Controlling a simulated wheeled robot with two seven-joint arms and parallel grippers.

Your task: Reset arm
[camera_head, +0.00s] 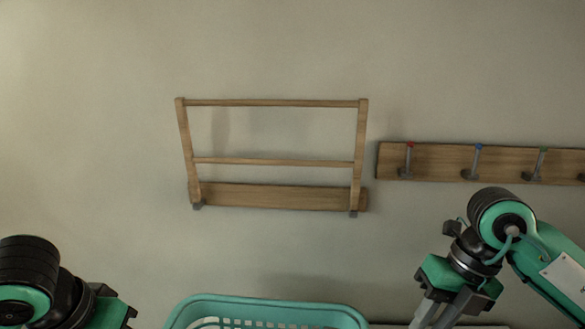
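My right arm comes in from the right edge and bends down over the lower right. My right gripper (437,312) hangs from its green wrist, with its grey fingers pointing down and a gap between their upper parts. Its fingertips are cut off by the bottom edge, so whether it holds anything is hidden. My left arm shows at the lower left corner, with black joints and a green ring. Only a green and black end part of my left gripper (112,309) shows, and its fingers are out of view.
A wooden rack (275,161) with two rails is fixed to the wall. A wooden hook board (510,164) with coloured-tipped hooks is to its right. A teal basket (265,307) stands at the bottom middle, between my arms. The wall space above is clear.

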